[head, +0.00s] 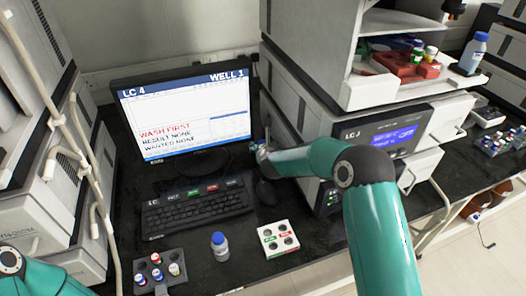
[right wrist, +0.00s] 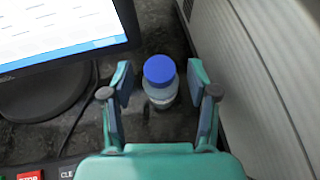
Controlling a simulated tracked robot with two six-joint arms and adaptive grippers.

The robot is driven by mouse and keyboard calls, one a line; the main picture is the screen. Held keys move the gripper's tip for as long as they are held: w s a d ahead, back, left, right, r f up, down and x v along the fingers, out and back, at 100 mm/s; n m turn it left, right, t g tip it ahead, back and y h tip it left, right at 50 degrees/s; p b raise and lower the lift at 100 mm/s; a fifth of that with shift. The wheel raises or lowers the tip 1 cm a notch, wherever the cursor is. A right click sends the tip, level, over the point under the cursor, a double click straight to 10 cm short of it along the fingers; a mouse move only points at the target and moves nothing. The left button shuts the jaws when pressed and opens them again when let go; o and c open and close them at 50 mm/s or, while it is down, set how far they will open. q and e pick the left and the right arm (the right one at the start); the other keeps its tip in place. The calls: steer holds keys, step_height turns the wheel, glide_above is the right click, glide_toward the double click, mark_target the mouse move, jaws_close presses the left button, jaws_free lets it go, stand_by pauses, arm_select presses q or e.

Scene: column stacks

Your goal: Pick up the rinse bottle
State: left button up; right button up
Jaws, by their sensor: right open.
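A clear bottle with a blue cap (right wrist: 160,72) stands upright on the dark bench between the monitor and the instrument stack in the right wrist view. My right gripper (right wrist: 160,85) is open, with one finger on each side of the bottle and gaps visible. In the head view my right gripper (head: 259,147) is small and partly hidden at the monitor's right edge. A similar blue-capped bottle (head: 220,248) stands at the bench front, and another (head: 475,52) is on the right stack. No label naming a rinse bottle is readable. My left gripper is out of view.
The monitor (head: 185,110) is close left of my right gripper, and the LC 3 instrument (head: 375,140) is close right. A keyboard (head: 197,208), a mouse (head: 266,192), a white holder (head: 278,239) and a vial rack (head: 160,273) occupy the bench.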

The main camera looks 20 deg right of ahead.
steer(key=shift+w, duration=0.1)
steer(key=c, duration=0.8)
